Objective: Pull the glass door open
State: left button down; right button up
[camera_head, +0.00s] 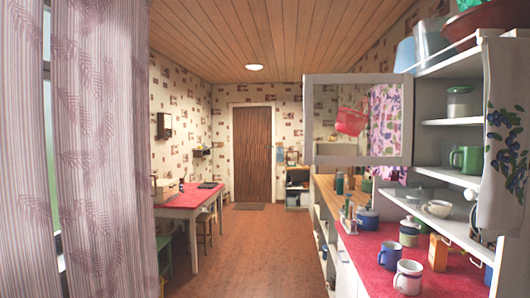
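The glass door (358,160) is a white-framed pane on the wall cabinet (415,150) at the right. It stands swung out from the cabinet, roughly facing me, with its free edge to the left over the floor side. A red basket and flowered cloth show through or beside its pane. Neither of my grippers is in view, and nothing is seen touching the door.
Open shelves hold a green mug (467,159), a glass jar (459,103) and a cup (437,208). Several mugs and pots stand on the red counter (352,244). A red-topped table (187,200) is at left. The floor (255,245) between is clear.

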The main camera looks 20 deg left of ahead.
aim_at(406, 80)
jog(key=u, duration=0.85)
jog(key=i, duration=1.35)
jog(key=u, duration=0.6)
jog(key=i, duration=1.25)
jog(key=z, duration=1.1)
jog(key=i, duration=0.9)
jog(key=z, duration=1)
jog(key=i, duration=0.25)
jog(key=z, duration=0.3)
